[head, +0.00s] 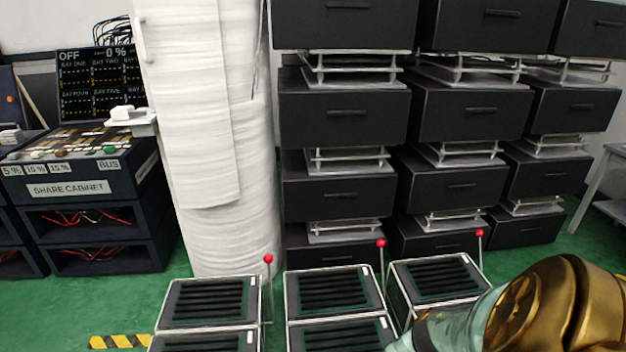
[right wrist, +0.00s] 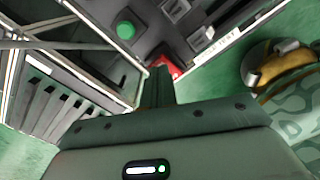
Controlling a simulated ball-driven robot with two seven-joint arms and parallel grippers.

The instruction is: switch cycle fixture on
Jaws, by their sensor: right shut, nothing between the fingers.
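In the head view, slatted black fixtures in metal frames stand along the bottom. Red-knobbed levers stand up beside them: a left lever (head: 268,259), a middle lever (head: 381,244) and a right lever (head: 479,233). I cannot tell which one is the cycle fixture. My right arm comes in at the lower right; its gripper is outside the head view. In the right wrist view, my right gripper (right wrist: 158,76) is shut and empty. A red part (right wrist: 167,66) shows just past its fingertips; contact is unclear. A green round button (right wrist: 126,30) is on a dark panel beyond. My left gripper is not visible.
A wrapped white column (head: 215,140) stands behind the left fixture. Black drawer units (head: 345,110) fill the back. The share cabinet (head: 75,190) and a display (head: 100,85) reading OFF and 0 % are at the left.

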